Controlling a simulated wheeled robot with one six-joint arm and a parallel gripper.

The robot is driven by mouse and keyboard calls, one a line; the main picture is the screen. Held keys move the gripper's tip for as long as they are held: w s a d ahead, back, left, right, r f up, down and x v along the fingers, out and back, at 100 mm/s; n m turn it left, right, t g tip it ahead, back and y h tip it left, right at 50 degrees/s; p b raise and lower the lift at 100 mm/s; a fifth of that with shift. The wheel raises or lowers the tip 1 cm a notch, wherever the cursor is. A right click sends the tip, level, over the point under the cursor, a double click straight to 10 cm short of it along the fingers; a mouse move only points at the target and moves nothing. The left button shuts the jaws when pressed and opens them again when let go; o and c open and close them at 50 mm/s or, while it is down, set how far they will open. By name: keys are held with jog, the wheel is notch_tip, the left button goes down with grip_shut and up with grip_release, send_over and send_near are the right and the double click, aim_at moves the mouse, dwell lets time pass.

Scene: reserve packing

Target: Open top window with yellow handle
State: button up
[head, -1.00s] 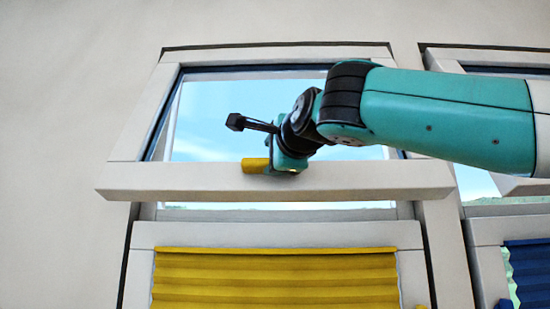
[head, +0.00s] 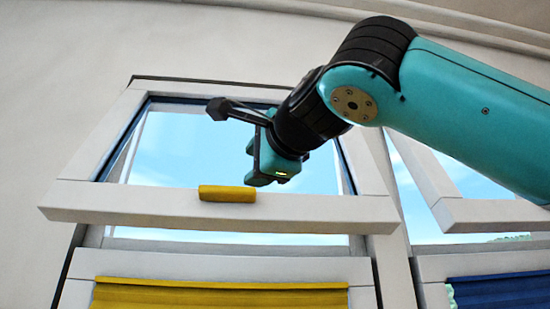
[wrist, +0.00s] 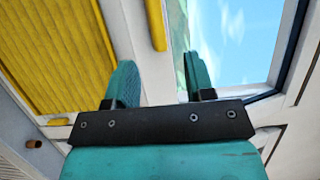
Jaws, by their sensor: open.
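The top window sash (head: 150,205) is tilted, with its bottom rail standing out from the frame and sky showing in a gap below it. Its yellow handle (head: 227,194) is a short bar on that rail. My gripper (head: 272,180) is open and empty, to the right of the handle and slightly above it in the head view, apart from it. In the wrist view the two teal fingers (wrist: 158,62) are spread, and the yellow handle (wrist: 155,25) lies beyond their tips, between them in the picture. Nothing is between the fingers themselves.
A yellow pleated blind (head: 215,297) covers the lower window, and it also fills the left of the wrist view (wrist: 60,55). A neighbouring window (head: 490,215) with a blue blind (head: 495,290) is at the right. Plain wall (head: 50,100) lies to the left.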

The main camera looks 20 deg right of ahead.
jog(key=s, duration=0.6)
jog(key=shift+d, duration=0.25)
dwell(0.4)
jog(key=w+a+f+n+g+y+b, duration=0.2)
jog(key=w+a+f+n, duration=0.15)
jog(key=f+n, duration=0.35)
jog(key=w+a+f+n+g+y+b, duration=0.1)
jog(key=w+a+f+n, duration=0.2)
jog(key=a+f+n, duration=0.5)
jog(key=s+d+f+n+g+b, duration=0.1)
jog(key=d+f+n+g, duration=0.15)
jog(key=f, duration=0.85)
jog(key=d+f+n+g+b, duration=0.15)
jog(key=f+g, duration=0.25)
jog(key=f, duration=0.7)
jog(key=s+d+f+n+g, duration=0.2)
jog(key=s+d+f+g, duration=0.1)
jog(key=s+f, duration=0.5)
jog(key=s+d+f+n+g+b, duration=0.1)
jog(key=s+f+g, duration=0.4)
jog(key=f, duration=0.8)
jog(key=s+d+n, duration=0.1)
jog(key=s+n, duration=0.1)
jog(key=s, duration=0.1)
jog(key=shift+d, duration=0.4)
